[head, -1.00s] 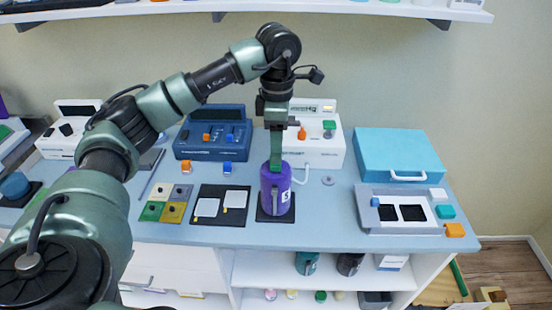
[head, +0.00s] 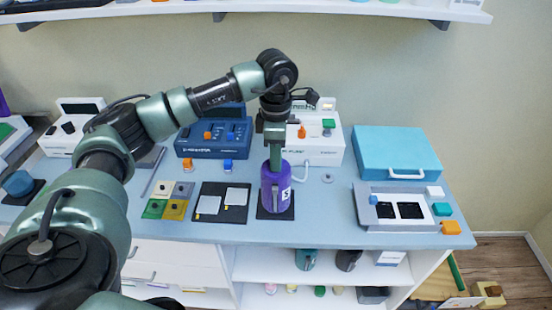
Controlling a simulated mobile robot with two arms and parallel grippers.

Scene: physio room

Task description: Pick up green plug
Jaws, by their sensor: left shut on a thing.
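My left gripper (head: 275,146) points straight down over a purple jug (head: 275,190), which stands upright on a dark mat. The gripper is shut on a narrow green piece, which I take to be the green plug (head: 275,157). It runs down to the jug's top, and its lower end is hidden at or inside the jug. I cannot tell the fingers clearly apart from it. My right gripper is not in view.
A blue unit (head: 213,137) stands left of the white one, with coloured tiles and a black mat (head: 220,213) before it. A light-blue case (head: 397,150) and a grey panel (head: 372,226) stand at the right. A shelf (head: 250,8) crosses above.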

